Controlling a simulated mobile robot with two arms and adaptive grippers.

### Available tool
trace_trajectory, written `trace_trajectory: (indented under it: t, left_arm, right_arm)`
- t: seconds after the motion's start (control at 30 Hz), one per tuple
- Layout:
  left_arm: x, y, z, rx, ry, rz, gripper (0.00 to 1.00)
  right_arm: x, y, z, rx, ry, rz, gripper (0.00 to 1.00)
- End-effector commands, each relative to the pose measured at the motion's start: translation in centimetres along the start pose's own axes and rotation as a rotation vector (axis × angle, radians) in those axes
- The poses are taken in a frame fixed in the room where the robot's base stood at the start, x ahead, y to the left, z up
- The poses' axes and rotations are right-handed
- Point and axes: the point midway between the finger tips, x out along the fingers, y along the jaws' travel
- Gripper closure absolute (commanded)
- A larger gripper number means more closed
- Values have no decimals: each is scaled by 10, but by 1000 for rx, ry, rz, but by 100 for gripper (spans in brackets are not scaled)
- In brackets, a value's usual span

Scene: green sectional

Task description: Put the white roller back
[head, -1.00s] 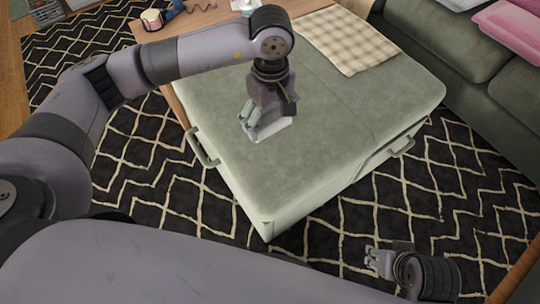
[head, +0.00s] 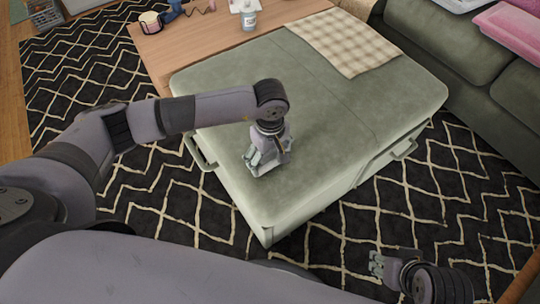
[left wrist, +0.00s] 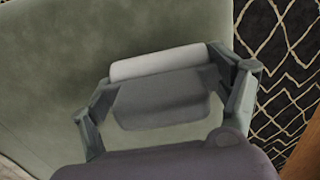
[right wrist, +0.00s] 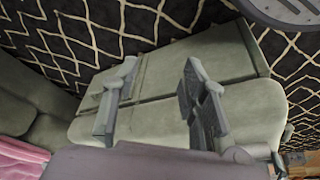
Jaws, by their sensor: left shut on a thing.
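The white roller (left wrist: 158,62) shows in the left wrist view as a pale cylinder lying crosswise between the fingertips of my left gripper (left wrist: 160,70). That gripper is shut on it. In the head view my left gripper (head: 264,160) is over the near part of the green ottoman (head: 300,85), and the roller is too small and covered to make out clearly. I cannot tell whether the roller touches the cushion. My right gripper (head: 378,263) is low at the right, beyond the ottoman's near side, over the rug. In the right wrist view its fingers (right wrist: 152,88) are apart and empty.
A wooden table (head: 205,45) adjoins the ottoman's far left side, with a white bottle (head: 248,18) and a mug (head: 150,21) on it. A checkered cloth (head: 340,42) lies on the ottoman's far end. A green sofa (head: 460,60) stands at the right. The ottoman's middle is clear.

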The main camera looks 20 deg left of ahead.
Motion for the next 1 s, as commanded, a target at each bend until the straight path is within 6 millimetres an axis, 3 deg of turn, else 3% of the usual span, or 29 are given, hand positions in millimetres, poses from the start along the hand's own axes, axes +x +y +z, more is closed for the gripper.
trace_trajectory:
  t: [0.63, 0.67, 0.9, 1.0]
  left_arm:
    - [1, 0, 0, 0, 0, 1, 43]
    - [1, 0, 0, 0, 0, 0, 16]
    - [1, 0, 0, 0, 0, 0, 0]
    - [1, 0, 0, 0, 0, 0, 0]
  right_arm:
    - [2, -1, -16, -3, 66, -2, 60]
    - [2, -1, -17, -3, 71, -2, 60]
    - [1, -1, -18, -3, 71, -2, 60]
    - [1, -1, -18, -3, 70, -3, 60]
